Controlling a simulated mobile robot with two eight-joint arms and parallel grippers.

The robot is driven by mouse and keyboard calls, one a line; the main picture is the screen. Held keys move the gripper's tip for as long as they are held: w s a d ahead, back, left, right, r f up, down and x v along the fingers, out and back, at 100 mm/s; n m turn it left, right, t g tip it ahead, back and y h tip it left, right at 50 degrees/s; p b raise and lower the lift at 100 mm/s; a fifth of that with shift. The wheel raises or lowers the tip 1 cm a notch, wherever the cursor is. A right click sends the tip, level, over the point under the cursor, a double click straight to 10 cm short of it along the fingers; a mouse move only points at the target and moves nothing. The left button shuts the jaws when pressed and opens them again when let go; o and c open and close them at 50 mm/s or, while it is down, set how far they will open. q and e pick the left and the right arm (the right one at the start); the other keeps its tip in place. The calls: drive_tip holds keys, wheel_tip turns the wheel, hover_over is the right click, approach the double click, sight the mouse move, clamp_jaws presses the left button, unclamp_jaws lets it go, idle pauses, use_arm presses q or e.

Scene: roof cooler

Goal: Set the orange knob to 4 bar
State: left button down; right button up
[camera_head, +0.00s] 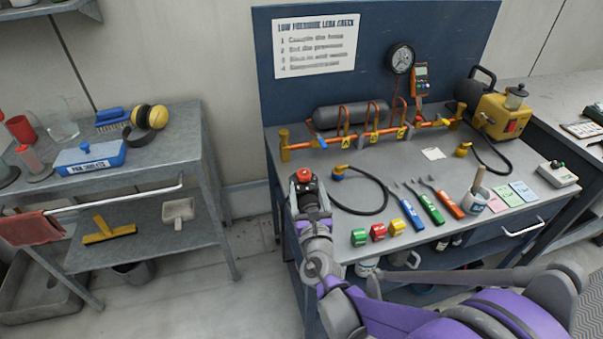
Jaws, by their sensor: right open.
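My right gripper (306,185) is at the left front edge of the blue-grey bench, at the end of my purple and grey arm. It is open, though its fingers are small and dark here. A round orange-red cap (304,174) shows right at the gripper; I cannot tell whether it is the orange knob or whether the fingers touch it. A round black gauge (401,58) hangs on the blue back panel, too small to read. An orange pipe manifold (346,138) runs along the bench in front of a grey cylinder (345,112). My left gripper is not in view.
The bench holds a black hose (372,211), several screwdriver-like tools, small coloured blocks (377,231) and a yellow pump (498,112). A grey trolley (190,150) stands on the left. Bare floor lies between trolley and bench.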

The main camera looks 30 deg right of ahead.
sight(305, 178)
drive_tip(key=x, duration=0.7)
drive_tip(key=shift+w, duration=0.1)
clamp_jaws()
